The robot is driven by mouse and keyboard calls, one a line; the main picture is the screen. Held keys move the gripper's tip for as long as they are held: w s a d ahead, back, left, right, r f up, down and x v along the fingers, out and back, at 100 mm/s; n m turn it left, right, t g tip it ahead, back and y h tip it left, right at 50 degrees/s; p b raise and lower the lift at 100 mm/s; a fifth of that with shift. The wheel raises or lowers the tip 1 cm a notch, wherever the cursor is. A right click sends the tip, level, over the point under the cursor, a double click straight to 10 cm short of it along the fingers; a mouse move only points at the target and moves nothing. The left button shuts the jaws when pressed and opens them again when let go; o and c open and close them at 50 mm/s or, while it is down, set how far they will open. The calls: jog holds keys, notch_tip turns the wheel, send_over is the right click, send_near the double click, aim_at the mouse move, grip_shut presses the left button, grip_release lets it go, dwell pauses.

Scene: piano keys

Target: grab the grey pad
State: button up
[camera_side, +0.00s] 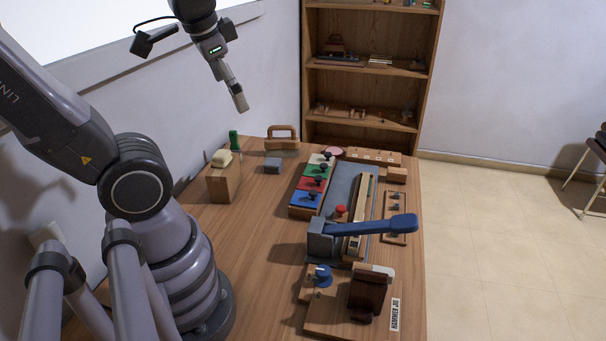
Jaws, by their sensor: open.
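A small grey block that looks like the grey pad (272,166) lies on the wooden table, left of the coloured blocks. My gripper (240,105) hangs above the table's far left part, up and to the left of the pad. It points downward, is open and holds nothing that I can see. The gap between its fingers is hard to make out from this side. The pad is in plain view with nothing over it.
A wooden block (225,183) with a pale top and a green-handled tool (233,140) stand left of the pad. A wooden handled piece (283,142) is behind it. Coloured blocks with black knobs (308,197) are to the right. Table is clear in front.

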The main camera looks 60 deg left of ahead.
aim_at(274, 164)
jog(key=w+a+f+m+g+y, duration=0.3)
jog(key=w+a+f+m+y, duration=0.25)
jog(key=a, duration=0.45)
jog(key=w+a+f+m+g+y, duration=0.35)
jog(key=w+a+f+y, duration=0.2)
jog(key=a, duration=0.45)
jog(key=w+a+f+m+t, duration=0.1)
jog(key=w+f+m+t, duration=0.1)
jog(key=f+m, duration=0.2)
jog(key=w+a+f+m+t, duration=0.1)
jog(key=f+m, duration=0.3)
jog(key=f, duration=0.7)
jog(key=w+a+f+m+t, duration=0.1)
jog(key=w+f+m+t, duration=0.2)
jog(key=f, duration=0.4)
jog(key=shift+w+a+f+m+t, duration=0.1)
jog(key=shift+w+f+m+t, duration=0.15)
jog(key=shift+w+f+m, duration=0.25)
jog(key=x, duration=0.8)
jog(key=shift+w, duration=0.1)
jog(key=shift+x, duration=2.85)
jog(key=shift+w, duration=0.15)
jog(key=c, duration=1.1)
